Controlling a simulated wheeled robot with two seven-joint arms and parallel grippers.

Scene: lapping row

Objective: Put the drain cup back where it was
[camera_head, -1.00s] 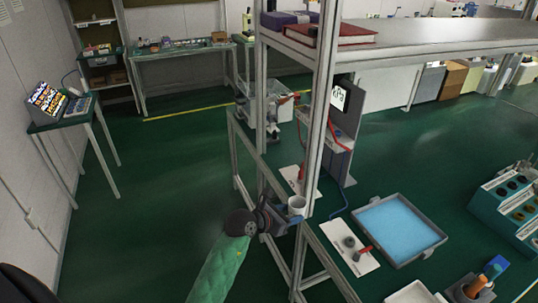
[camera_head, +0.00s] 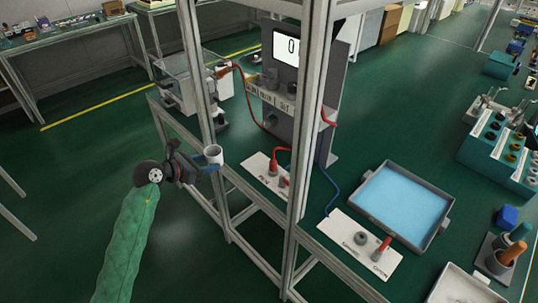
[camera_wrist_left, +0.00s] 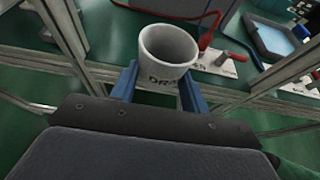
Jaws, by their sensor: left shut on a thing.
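The drain cup (camera_head: 213,153) is a small white cup, upright, with its open top showing. My left gripper (camera_head: 207,166) is shut on it, left of the metal frame posts and above the green floor. In the left wrist view the cup (camera_wrist_left: 166,62) sits between the two blue fingers of the left gripper (camera_wrist_left: 160,88). Dark letters starting "DR" show on its side, and its inside looks empty. My right gripper is not in view.
Frame posts (camera_head: 307,130) rise close to the right of the cup. Behind them, a display unit (camera_head: 287,47) has red and blue leads running to white cards (camera_head: 358,243) on the bench. A blue-filled tray (camera_head: 403,208) lies farther right.

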